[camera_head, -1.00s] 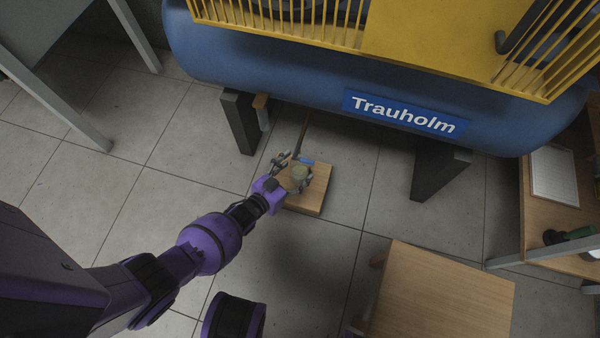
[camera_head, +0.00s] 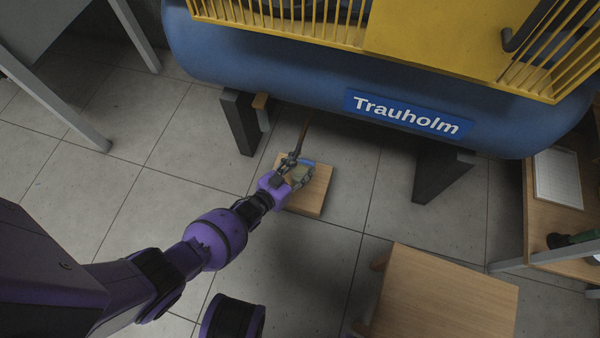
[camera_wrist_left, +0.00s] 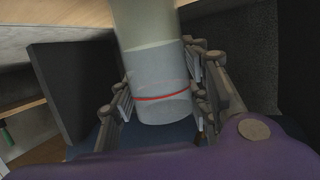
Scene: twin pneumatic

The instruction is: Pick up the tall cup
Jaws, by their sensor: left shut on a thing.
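The tall cup (camera_wrist_left: 155,80) is a pale, see-through cylinder with a red line around it in the left wrist view. My left gripper (camera_wrist_left: 162,98) is shut on it, with one finger on each side. In the head view my left gripper (camera_head: 295,167) is over a small wooden board on the floor under the blue tank. The cup (camera_head: 297,175) is mostly hidden there by the gripper. I cannot tell whether it touches the board. My right gripper is not in view.
The wooden board (camera_head: 314,198) lies on floor tiles. The blue tank (camera_head: 270,75) labelled Trauholm stands above on dark legs (camera_head: 241,122). A thin brown rod (camera_head: 304,128) reaches down behind the gripper. A wooden stool (camera_head: 440,295) stands front right. Floor to the left is clear.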

